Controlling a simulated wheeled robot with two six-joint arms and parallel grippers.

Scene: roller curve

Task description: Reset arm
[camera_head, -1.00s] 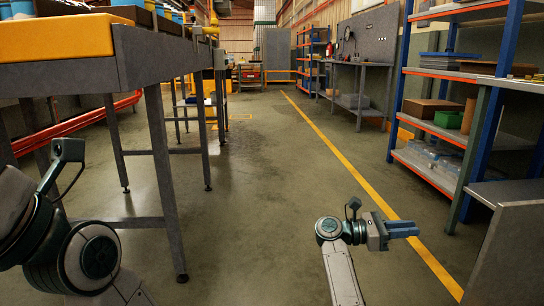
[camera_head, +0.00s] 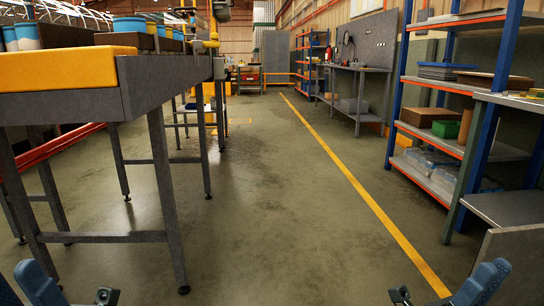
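My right gripper (camera_head: 482,283) shows at the bottom right corner as a blue finger part, with a small dark part of my wrist to its left. My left gripper (camera_head: 37,282) shows at the bottom left corner, also as a blue finger part cut by the picture's lower edge. I see nothing held in either one. Both arms are mostly below the frame, and the gap between the fingers cannot be made out.
A grey table (camera_head: 60,106) with a yellow block (camera_head: 75,69) and blue-and-white tubs stands at left. A blue-and-orange shelf (camera_head: 455,86) and a grey bench (camera_head: 505,208) stand at right. The floor (camera_head: 250,200) between them is clear, with a yellow line (camera_head: 365,195).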

